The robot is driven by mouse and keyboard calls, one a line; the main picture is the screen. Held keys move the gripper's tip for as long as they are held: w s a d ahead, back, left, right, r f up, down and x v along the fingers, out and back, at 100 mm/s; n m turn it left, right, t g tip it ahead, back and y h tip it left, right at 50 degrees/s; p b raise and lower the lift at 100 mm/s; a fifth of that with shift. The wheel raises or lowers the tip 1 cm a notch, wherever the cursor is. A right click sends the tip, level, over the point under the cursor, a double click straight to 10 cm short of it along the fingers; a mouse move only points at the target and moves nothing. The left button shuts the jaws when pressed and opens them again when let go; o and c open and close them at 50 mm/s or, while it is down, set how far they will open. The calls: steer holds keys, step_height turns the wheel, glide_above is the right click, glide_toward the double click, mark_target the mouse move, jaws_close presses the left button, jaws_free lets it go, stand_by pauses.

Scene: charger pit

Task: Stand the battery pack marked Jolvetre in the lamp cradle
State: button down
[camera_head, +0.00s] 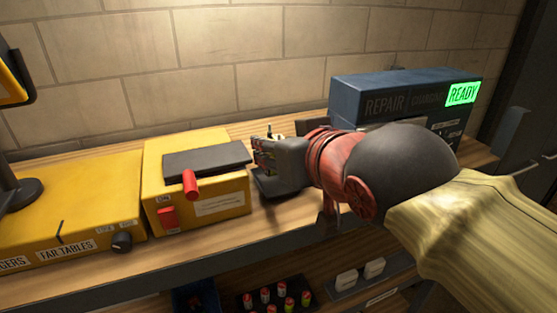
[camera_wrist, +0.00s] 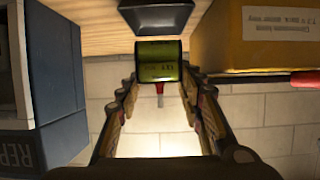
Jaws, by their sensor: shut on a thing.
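My gripper (camera_head: 266,156) is above the bench, between the yellow box and the blue repair unit. In the wrist view its fingers (camera_wrist: 158,86) are shut on a green battery pack (camera_wrist: 158,62) with dark print too small to read, so I cannot confirm the name Jolvetre. A red piece with a metal pin sticks out from one end of the pack. My fingers mostly hide the pack in the head view.
A yellow box (camera_head: 197,190) with a dark top plate, red lever and switch stands left of my gripper. A blue unit (camera_head: 385,95) with a green READY sign stands behind my arm. Several small cells (camera_head: 285,299) sit on the lower shelf. A brick wall is behind.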

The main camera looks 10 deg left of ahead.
steer(key=shift+s+f, duration=0.1)
steer(key=shift+f, duration=1.6)
steer(key=shift+d+f, duration=0.1)
steer(key=c, duration=1.5)
jaws_free()
steer(key=shift+f, duration=0.1)
steer(key=shift+o, duration=0.2)
steer(key=shift+r, duration=0.25)
steer(key=b+v, duration=0.2)
steer(key=v, duration=1)
steer(key=shift+f, duration=0.15)
steer(key=shift+s, duration=0.15)
